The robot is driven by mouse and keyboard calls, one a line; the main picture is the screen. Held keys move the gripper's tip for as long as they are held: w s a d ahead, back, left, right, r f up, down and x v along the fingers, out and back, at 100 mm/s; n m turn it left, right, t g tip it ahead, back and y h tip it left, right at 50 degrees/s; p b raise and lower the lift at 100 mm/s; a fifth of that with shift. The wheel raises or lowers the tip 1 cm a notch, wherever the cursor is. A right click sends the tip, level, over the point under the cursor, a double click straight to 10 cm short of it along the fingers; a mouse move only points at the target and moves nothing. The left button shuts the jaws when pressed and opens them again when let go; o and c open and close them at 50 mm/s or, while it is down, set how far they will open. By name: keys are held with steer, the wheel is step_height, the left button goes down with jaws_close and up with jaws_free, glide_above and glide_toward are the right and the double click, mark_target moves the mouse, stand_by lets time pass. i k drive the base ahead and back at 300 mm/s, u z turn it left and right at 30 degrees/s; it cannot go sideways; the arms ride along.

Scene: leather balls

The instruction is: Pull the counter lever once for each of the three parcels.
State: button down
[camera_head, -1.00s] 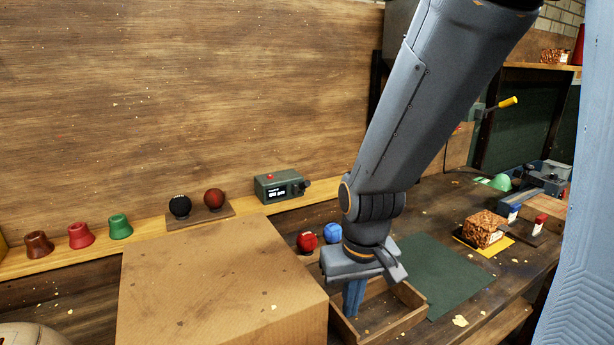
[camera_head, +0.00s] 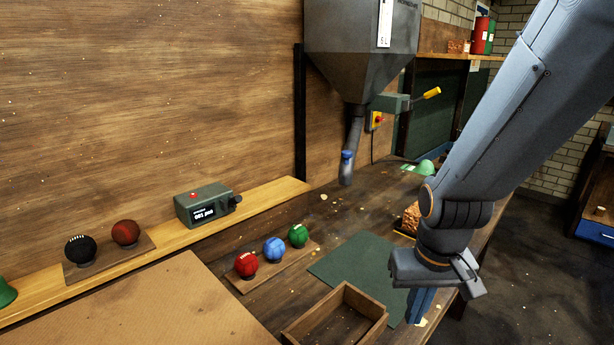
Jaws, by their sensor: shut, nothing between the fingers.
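A yellow-handled lever (camera_head: 428,94) sticks out to the right from a green housing (camera_head: 390,103) beside the grey hopper. A small green box (camera_head: 205,205) with a lit display, a red light and a dark knob on its right side stands on the wooden ledge; I cannot tell which of the two is the counter. My gripper (camera_head: 420,306) is shut and empty, pointing down right of the wooden tray and well below the lever. A brown speckled block (camera_head: 410,218) is partly hidden behind my arm. I cannot make out three parcels.
The hopper (camera_head: 360,50) hangs above the bench with its spout pointing down. Red (camera_head: 246,265), blue (camera_head: 274,249) and green (camera_head: 298,235) balls sit on a board. An empty wooden tray (camera_head: 300,330) stands in front of a bare green mat (camera_head: 350,262).

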mark_target(237, 198)
steer(key=z, duration=2)
steer(key=i, duration=0.7)
steer(key=u, duration=3.4)
steer(key=i, duration=0.35)
steer(key=u, duration=0.15)
